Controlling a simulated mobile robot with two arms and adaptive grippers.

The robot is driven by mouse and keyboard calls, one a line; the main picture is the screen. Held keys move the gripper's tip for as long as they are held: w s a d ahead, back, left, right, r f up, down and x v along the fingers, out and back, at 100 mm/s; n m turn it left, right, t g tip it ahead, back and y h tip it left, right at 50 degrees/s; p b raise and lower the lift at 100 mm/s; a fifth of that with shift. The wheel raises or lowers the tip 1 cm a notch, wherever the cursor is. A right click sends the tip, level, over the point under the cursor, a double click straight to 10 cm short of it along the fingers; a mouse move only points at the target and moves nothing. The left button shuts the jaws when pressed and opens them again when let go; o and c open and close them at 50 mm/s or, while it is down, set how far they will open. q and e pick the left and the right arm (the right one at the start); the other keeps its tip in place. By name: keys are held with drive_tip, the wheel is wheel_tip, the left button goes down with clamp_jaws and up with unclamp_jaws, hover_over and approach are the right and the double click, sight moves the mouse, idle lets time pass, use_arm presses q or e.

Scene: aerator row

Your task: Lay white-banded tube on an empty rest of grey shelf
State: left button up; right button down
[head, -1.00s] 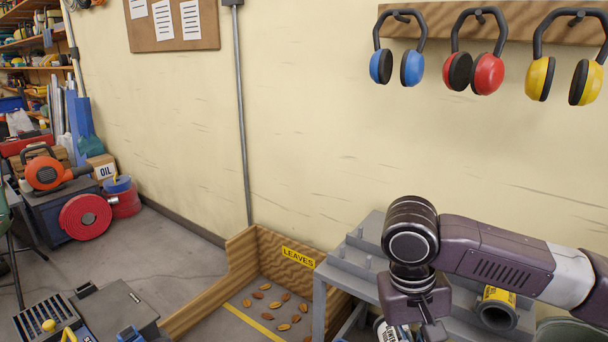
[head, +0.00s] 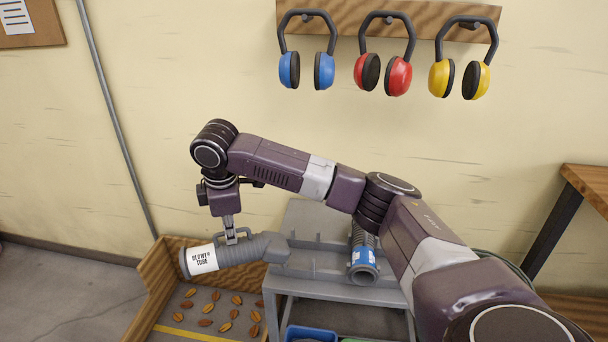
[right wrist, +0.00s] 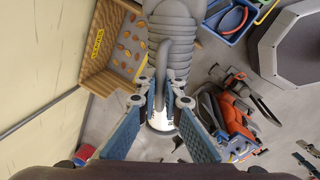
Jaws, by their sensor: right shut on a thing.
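The white-banded tube (head: 204,258) is a grey ribbed pipe with a white "BLOWER TUBE" label. My right gripper (head: 231,236) is shut on its top handle and holds it roughly level, left of the grey shelf (head: 303,215), its right end overlapping the shelf's left edge in the picture. In the right wrist view the tube (right wrist: 182,52) runs away from between the fingers (right wrist: 160,100). A blue-banded tube (head: 363,263) lies on the shelf. Left of it, the shelf's rests with low dividers look bare. My arm hides the shelf's right part. My left gripper is out of view.
A wooden leaves bin (head: 147,290) with scattered leaves stands left of the shelf. A blue container (head: 318,334) is under the shelf's front. Blue, red and yellow ear muffs (head: 386,72) hang on the wall above. A wooden table (head: 590,185) stands at the right.

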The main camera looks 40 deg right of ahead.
use_arm(q)
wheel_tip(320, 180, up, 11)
drive_tip(key=p, duration=1.3)
use_arm(e)
drive_tip(key=d+r+n+y, duration=0.25)
drive_tip(key=d+n, duration=0.85)
drive_tip(key=d, duration=0.9)
use_arm(q)
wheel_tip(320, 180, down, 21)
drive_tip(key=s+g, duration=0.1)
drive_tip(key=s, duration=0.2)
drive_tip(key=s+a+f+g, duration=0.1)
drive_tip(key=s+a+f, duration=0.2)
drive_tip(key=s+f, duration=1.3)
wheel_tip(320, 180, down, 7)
drive_tip(key=b, duration=0.7)
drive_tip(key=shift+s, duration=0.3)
use_arm(e)
wheel_tip(320, 180, down, 11)
drive_tip(key=s+d+n, duration=0.1)
drive_tip(key=d, duration=0.1)
drive_tip(key=shift+d+n+g, duration=0.2)
drive_tip(key=shift+n+g, duration=0.1)
drive_tip(key=shift+n, duration=0.1)
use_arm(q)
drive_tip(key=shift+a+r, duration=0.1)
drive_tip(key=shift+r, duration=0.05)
